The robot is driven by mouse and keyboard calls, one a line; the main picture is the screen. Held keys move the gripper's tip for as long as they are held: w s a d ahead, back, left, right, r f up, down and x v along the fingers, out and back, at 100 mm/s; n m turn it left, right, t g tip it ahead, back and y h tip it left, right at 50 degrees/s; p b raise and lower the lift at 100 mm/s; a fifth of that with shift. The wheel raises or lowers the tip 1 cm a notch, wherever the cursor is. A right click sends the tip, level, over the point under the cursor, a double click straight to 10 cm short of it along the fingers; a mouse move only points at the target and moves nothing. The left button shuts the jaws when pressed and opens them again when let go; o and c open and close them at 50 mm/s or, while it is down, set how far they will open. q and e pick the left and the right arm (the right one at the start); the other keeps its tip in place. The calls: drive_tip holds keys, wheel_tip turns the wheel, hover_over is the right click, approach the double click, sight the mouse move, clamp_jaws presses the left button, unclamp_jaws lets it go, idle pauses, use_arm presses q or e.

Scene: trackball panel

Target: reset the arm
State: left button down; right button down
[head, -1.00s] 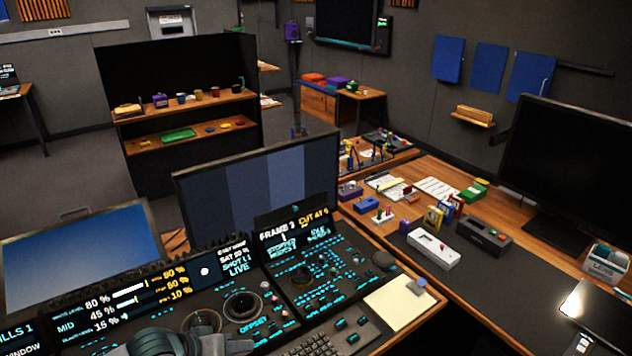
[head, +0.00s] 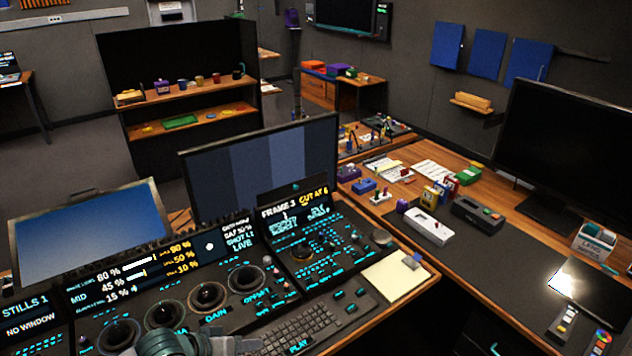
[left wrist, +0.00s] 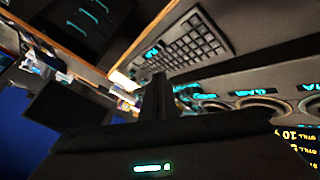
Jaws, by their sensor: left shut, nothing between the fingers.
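My left gripper (head: 190,345) shows at the bottom edge of the head view, over the front of the trackball panel (head: 215,318). Its fingers are shut and empty in the left wrist view (left wrist: 158,85), with the keyboard beyond them. The panel has several round trackballs in dark rings, one of them right of the gripper (head: 245,279). A lit readout strip (head: 130,277) behind them shows 80 %, 45 % and 15 %. My right gripper is not in view.
A keyboard (head: 300,333) and a pale note pad (head: 397,276) lie right of the trackballs. A wide monitor (head: 262,165) stands behind the panel. The side desk (head: 480,255) holds small boxes, a large monitor (head: 565,160) and a tablet (head: 592,290).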

use_arm(q)
drive_tip(key=s+d+f+m+y, duration=0.1)
drive_tip(key=s+d+f+m, duration=0.15)
drive_tip(key=s, duration=0.75)
drive_tip(key=s+a+f+n+g+y, duration=0.1)
drive_tip(key=s+a+f+g+y, duration=0.15)
drive_tip(key=s+a, duration=0.45)
drive_tip(key=s+a+f+g+y, duration=0.1)
drive_tip(key=s+a+y, duration=0.2)
drive_tip(key=s, duration=0.8)
wheel_tip(320, 180, down, 31)
drive_tip(key=s+b, duration=0.2)
drive_tip(key=b, duration=0.2)
drive_tip(key=s+a+f+g+b, duration=0.2)
drive_tip(key=s+a+f, duration=0.1)
drive_tip(key=s+f, duration=1.4)
wheel_tip(320, 180, down, 3)
drive_tip(key=shift+s+f, duration=0.1)
drive_tip(key=shift+s, duration=0.1)
